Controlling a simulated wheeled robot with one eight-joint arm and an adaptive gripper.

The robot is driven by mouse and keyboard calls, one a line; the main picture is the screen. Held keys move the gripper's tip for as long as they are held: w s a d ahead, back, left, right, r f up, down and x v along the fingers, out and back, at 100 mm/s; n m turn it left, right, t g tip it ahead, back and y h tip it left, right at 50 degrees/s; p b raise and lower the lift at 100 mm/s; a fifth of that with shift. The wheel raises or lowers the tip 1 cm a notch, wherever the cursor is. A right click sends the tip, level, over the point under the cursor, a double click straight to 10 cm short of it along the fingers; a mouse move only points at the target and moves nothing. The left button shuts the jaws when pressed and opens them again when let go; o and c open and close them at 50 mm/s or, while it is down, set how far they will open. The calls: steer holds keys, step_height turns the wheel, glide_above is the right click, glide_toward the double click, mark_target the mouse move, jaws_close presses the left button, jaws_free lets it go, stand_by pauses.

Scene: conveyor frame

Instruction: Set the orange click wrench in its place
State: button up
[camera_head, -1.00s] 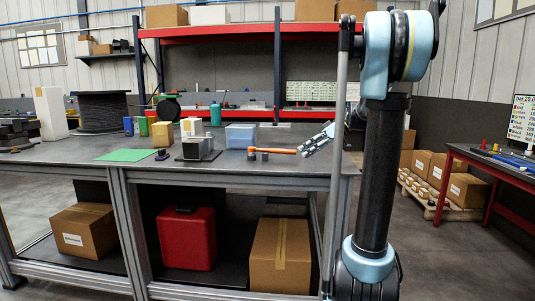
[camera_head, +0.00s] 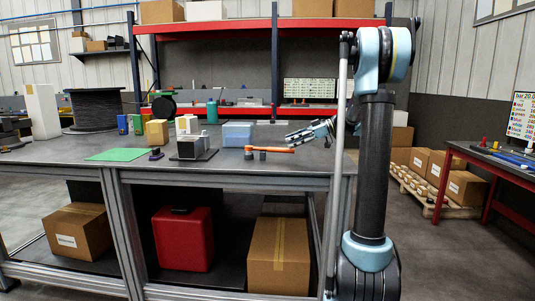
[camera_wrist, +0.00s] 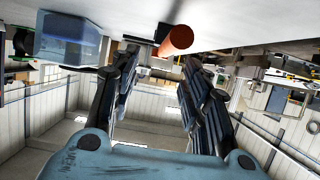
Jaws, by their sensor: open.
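The orange click wrench (camera_head: 272,150) lies roughly level across two small dark supports (camera_head: 263,156) near the right part of the workbench. My gripper (camera_head: 290,137) is open and empty, just above and behind the right end of the wrench in the head view, apart from it. In the wrist view the round orange end of the wrench (camera_wrist: 178,40) shows beyond my open fingers (camera_wrist: 160,68), between their tips and a little to the right. The rest of the wrench is mostly hidden there behind its end.
A translucent blue box (camera_head: 238,134) stands just behind and left of the wrench; it also shows in the wrist view (camera_wrist: 70,40). The bench front edge (camera_head: 230,181) is clear.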

mark_target(272, 148)
steer(key=x, duration=0.4)
steer(key=shift+a+f, duration=0.1)
steer(key=shift+a, duration=0.2)
steer(key=shift+s+x, duration=0.2)
steer(key=shift+x, duration=1.1)
steer(key=shift+s+x, duration=0.25)
steer(key=shift+x, duration=1.05)
steer(key=shift+c, duration=0.4)
jaws_close()
